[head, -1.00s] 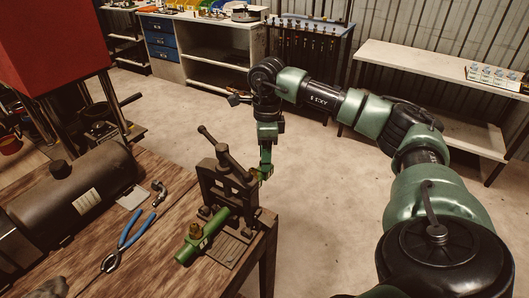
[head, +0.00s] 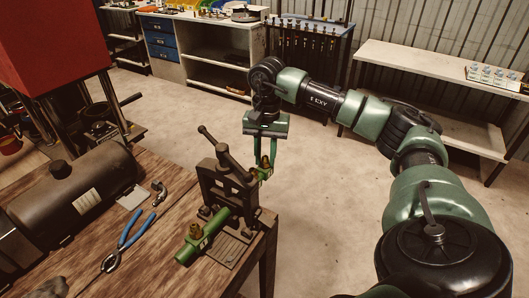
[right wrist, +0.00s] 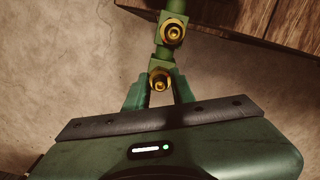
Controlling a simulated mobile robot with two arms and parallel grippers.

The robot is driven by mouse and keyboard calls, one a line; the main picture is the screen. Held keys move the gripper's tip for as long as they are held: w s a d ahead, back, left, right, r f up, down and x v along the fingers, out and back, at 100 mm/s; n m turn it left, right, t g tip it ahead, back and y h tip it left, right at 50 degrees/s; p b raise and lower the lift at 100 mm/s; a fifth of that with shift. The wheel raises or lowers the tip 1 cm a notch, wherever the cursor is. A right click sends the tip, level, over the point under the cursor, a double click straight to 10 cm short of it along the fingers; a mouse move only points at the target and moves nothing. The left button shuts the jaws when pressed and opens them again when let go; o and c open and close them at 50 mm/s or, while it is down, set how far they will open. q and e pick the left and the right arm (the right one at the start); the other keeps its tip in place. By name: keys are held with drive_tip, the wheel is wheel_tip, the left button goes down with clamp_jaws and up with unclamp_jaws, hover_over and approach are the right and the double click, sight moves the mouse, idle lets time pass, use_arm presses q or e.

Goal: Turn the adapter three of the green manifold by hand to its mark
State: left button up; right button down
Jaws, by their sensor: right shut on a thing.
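The green manifold (head: 190,249) lies across the dark vise (head: 226,186) at the table corner; its far end sticks out past the table edge. One brass adapter (head: 196,231) stands on its near part. My right gripper (head: 264,168) is over the far end, with its fingers on both sides of the end adapter. In the right wrist view the fingers (right wrist: 159,88) are shut on this brass adapter (right wrist: 160,79). Another brass adapter (right wrist: 173,32) sits further along the manifold, clear of the fingers. I cannot make out the mark. My left gripper is not in view.
Blue-handled pliers (head: 133,230) and a small metal fitting (head: 159,190) lie on the wooden table (head: 165,235). A dark tank (head: 75,195) stands at the left. The floor beyond the table's right edge is clear.

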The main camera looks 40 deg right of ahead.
drive_tip(key=n, duration=1.2)
drive_tip(key=c, duration=1.3)
unclamp_jaws()
drive_tip(key=shift+c, duration=0.2)
drive_tip(key=shift+r, duration=0.1)
wheel_tip(320, 180, up, 5)
drive_tip(key=p, duration=0.3)
drive_tip(key=shift+d+p, duration=0.1)
drive_tip(key=shift+p, duration=0.25)
